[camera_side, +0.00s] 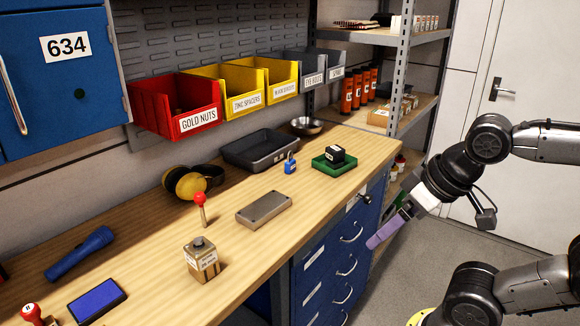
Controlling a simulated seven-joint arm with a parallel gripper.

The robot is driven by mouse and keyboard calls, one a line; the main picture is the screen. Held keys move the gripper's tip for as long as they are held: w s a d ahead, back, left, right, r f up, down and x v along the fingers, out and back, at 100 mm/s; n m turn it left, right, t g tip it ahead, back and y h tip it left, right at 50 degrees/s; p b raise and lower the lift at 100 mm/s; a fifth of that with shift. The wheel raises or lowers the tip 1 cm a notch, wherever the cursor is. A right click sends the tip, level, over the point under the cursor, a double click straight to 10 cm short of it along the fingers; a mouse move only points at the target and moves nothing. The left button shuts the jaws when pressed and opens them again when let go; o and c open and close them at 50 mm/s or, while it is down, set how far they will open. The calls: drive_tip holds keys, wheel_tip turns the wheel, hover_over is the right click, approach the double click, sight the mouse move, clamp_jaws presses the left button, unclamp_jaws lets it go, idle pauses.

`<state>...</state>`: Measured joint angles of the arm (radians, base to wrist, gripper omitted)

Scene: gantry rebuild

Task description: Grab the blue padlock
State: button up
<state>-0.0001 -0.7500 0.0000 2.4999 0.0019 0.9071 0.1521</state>
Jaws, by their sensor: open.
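The small blue padlock (290,166) stands upright on the wooden workbench (228,240), with its shackle at the top. It is just in front of the dark grey tray and left of the green tray. My gripper (376,241) is at the right, off the front edge of the bench beside the blue drawers. It is open and well apart from the padlock. Its fingers look purple and point down and to the left. The gap between them is hard to see from this side.
A green tray (318,167) holding a black block (335,154) stands right of the padlock. A dark grey tray (236,155) is behind it, and a grey metal case (251,215) lies in front. Red and yellow bins (190,120) hang above. Bare wood lies right of the case.

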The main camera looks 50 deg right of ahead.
drive_tip(key=w+r+m+t, duration=0.1)
drive_tip(key=w+r+m, duration=1)
drive_tip(key=r+m, duration=0.3)
drive_tip(key=w+d+r+m, duration=0.1)
drive_tip(key=w+d+m, duration=0.2)
drive_tip(key=w+m, duration=0.3)
drive_tip(key=w+d+r+m, duration=0.1)
drive_tip(key=w+d+m, duration=0.3)
drive_tip(key=w, duration=0.3)
drive_tip(key=m+g, duration=0.2)
drive_tip(key=m, duration=0.7)
hover_over(292, 161)
drive_tip(key=s, duration=0.3)
drive_tip(key=f, duration=2.3)
drive_tip(key=shift+w+d+f, duration=0.1)
drive_tip(key=shift+d+f, duration=0.2)
drive_tip(key=shift+a+x, duration=0.2)
drive_tip(key=shift+x, duration=1.45)
drive_tip(key=shift+a+x, duration=0.2)
drive_tip(key=shift+x, duration=1.4)
drive_tip(key=shift+w+r, duration=0.1)
drive_tip(key=shift+w, duration=0.05)
